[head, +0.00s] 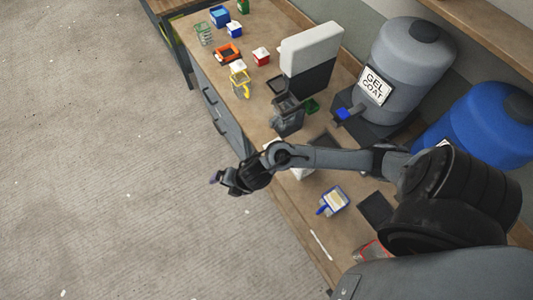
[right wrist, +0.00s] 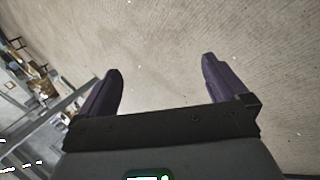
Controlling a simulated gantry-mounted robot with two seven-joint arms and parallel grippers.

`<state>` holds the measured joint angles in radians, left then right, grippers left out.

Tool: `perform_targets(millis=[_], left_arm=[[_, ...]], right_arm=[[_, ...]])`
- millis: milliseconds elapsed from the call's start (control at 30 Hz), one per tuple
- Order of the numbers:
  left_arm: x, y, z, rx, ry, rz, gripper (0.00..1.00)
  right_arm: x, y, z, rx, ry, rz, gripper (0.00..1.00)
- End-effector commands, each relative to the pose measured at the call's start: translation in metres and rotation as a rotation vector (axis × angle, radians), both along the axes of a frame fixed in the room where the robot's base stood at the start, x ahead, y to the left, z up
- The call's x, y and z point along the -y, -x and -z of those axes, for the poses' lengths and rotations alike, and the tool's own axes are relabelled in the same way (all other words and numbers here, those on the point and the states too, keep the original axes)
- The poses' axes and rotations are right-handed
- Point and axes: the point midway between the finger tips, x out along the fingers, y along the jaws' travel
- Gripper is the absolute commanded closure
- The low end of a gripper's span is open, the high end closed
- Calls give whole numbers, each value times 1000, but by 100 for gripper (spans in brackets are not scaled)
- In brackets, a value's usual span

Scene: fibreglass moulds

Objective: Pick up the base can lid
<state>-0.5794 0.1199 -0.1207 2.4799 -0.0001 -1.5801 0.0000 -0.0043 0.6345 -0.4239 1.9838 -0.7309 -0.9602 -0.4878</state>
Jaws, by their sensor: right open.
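My right arm reaches left across the workbench (head: 305,232) in the head view. Its gripper (head: 216,180) hangs out past the bench's front edge, above the floor. In the right wrist view the two dark fingers of this gripper (right wrist: 161,68) are spread wide with nothing between them, only floor behind. I cannot pick out the base can lid for certain in either view; part of the bench is hidden behind my right arm. My left gripper is not in view.
A grey gel coat drum (head: 408,65) and a blue drum (head: 480,125) stand at the back. A dark grey container (head: 287,115), a yellow wire holder (head: 240,82) and a blue-handled brush (head: 331,202) are on the bench. Open floor (head: 100,150) lies left.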

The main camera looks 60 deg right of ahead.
Motion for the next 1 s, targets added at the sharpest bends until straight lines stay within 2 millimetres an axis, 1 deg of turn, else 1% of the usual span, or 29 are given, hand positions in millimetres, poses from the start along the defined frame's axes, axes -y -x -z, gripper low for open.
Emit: perform_targets(millis=[33,67,100,167,200,267,300,400,500,600,667,900,1000], left_arm=[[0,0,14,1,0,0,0],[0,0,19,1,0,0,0],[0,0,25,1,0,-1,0],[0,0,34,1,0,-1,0],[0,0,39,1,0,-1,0],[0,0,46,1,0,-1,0],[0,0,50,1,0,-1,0],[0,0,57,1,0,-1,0],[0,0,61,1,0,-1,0],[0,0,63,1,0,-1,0],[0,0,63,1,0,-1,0],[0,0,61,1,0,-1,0],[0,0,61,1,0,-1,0]], right_arm=[[24,-11,21,-6,81,-115,0],[37,-13,30,-19,125,-189,0],[57,-16,42,-43,179,-283,0],[94,-19,55,-92,255,-414,0],[121,-18,60,-132,298,-489,0],[160,-15,63,-193,342,-578,0],[184,-12,63,-233,363,-624,0],[234,-1,57,-320,386,-701,0],[265,9,49,-380,387,-740,0],[281,16,48,-412,382,-759,0],[284,18,52,-421,379,-764,0],[285,19,83,-423,377,-765,0],[285,19,92,-423,379,-767,0]])
